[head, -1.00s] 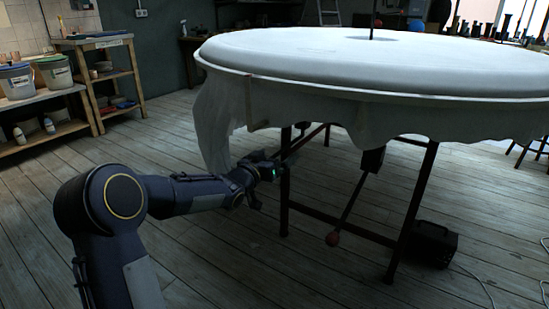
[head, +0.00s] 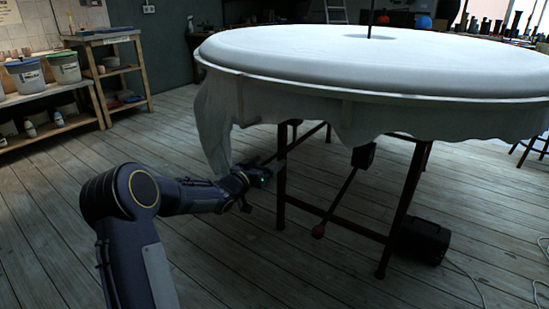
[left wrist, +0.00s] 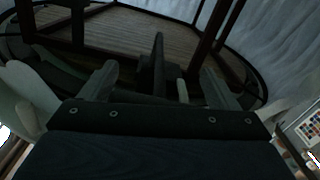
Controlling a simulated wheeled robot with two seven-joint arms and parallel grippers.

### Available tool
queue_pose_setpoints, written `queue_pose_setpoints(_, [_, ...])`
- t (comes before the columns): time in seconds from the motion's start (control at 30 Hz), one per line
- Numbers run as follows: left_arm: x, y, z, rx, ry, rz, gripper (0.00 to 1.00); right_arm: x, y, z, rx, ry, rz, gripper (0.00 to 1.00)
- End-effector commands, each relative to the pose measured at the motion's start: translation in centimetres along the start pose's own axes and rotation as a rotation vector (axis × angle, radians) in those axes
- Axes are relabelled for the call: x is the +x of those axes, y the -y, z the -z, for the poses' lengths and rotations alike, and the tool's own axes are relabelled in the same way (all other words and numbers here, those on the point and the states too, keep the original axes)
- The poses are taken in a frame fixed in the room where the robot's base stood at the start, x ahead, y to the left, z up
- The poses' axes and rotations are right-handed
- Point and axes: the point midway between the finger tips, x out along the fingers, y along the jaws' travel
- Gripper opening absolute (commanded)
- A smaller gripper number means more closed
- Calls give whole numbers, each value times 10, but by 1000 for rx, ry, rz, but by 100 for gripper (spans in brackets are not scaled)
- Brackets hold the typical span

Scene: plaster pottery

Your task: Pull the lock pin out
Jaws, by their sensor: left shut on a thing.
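My left gripper (head: 268,172) is low under the rim of the big round table (head: 370,88), just left of its near left leg (head: 281,200). In the left wrist view, my two fingertips (left wrist: 158,85) stand on either side of a dark upright piece (left wrist: 156,68) and a short pale peg (left wrist: 182,90). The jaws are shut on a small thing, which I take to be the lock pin. Its outline is dark and hard to make out. My right gripper is in neither view.
White cloth (head: 212,125) hangs from the rim close to my left gripper. Shelves with buckets (head: 64,67) are at left. The floor left of the table is open.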

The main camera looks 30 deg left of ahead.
Motion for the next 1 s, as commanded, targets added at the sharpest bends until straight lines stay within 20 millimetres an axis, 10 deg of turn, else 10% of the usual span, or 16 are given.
queue_pose_setpoints(0.2, [-1,0,-7,2,12,-2,42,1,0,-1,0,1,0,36])
queue_pose_setpoints(0.23, [-1,0,-7,2,12,-2,84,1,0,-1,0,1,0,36])
queue_pose_setpoints(0.37, [-1,0,-6,1,12,-1,100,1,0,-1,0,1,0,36])
queue_pose_setpoints(0.67, [-6,-1,-4,0,9,-1,100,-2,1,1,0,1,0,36])
queue_pose_setpoints(1.0, [-60,0,-2,1,11,1,100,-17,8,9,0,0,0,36])
